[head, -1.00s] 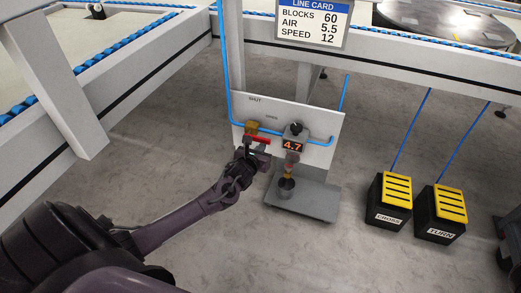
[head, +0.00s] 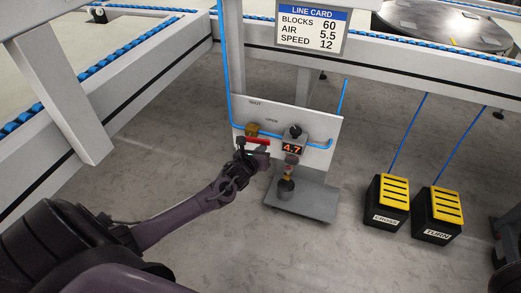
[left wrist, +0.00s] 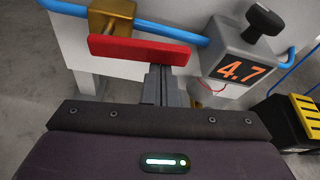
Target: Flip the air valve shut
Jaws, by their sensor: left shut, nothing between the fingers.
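The air valve has a brass body (head: 253,129) on the white panel, and it also shows in the left wrist view (left wrist: 112,16). Its red handle (head: 257,141) lies along the blue pipe, pointing right, on the side of the OPEN label. In the left wrist view the red handle (left wrist: 138,50) spans the upper middle. My left gripper (head: 264,156) is shut and empty, just below and in front of the handle. In the left wrist view its fingertips (left wrist: 160,72) are close under the handle's right half; I cannot tell whether they touch. My right gripper is out of view.
A grey regulator (head: 293,143) with a black knob reads 4.7, right of the valve. A line card (head: 312,27) says AIR 5.5. Two yellow-topped pedals (head: 391,200) stand on the floor at right. A grey conveyor frame (head: 400,72) runs above the panel.

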